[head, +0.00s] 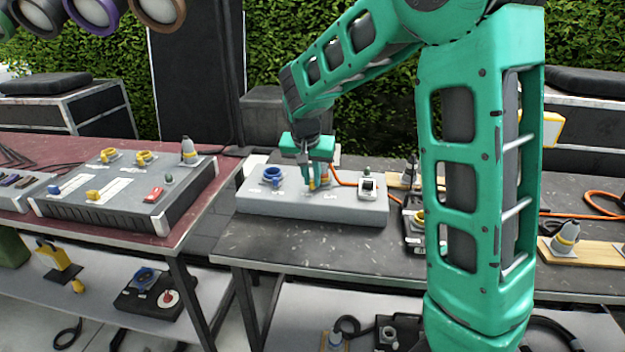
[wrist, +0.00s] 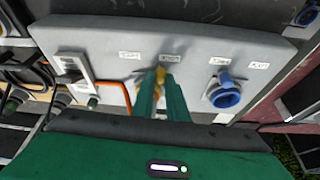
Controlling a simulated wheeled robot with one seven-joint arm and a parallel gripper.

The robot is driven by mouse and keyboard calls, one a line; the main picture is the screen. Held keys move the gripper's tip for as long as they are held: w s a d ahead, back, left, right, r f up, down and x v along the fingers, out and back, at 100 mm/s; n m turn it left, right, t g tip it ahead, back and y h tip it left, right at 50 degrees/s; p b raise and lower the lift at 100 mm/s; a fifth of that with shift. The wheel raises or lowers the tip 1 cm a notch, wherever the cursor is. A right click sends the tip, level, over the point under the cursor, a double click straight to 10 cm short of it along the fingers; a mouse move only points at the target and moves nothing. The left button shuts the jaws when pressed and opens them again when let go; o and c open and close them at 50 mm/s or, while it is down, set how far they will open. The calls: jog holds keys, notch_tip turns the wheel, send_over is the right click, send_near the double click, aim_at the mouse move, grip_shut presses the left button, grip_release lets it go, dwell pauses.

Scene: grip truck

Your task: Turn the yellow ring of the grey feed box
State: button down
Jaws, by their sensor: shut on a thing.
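The grey feed box (head: 300,207) lies on the dark table in the middle of the head view; its grey top fills much of the wrist view (wrist: 110,32). My gripper (head: 317,184) points down at the middle of the box. In the wrist view its green fingers (wrist: 161,90) are shut on the yellow ring (wrist: 160,75). Only small yellow parts of the ring show at the fingertips; the rest is hidden, so its turn angle cannot be told.
A blue ring connector (head: 273,174) stands beside my gripper on the same box, also in the wrist view (wrist: 225,93). An orange cable (head: 345,182) runs near my gripper. Another grey panel (head: 130,195) stands on the reddish table.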

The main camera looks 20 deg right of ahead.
jog(key=shift+w+a+m, duration=0.2)
jog(key=shift+m, duration=0.2)
jog(key=c, duration=1.7)
grip_release()
jog(key=shift+c, duration=0.2)
jog(key=v, duration=1)
jog(key=shift+a+r, duration=0.15)
jog(key=shift+r, duration=0.15)
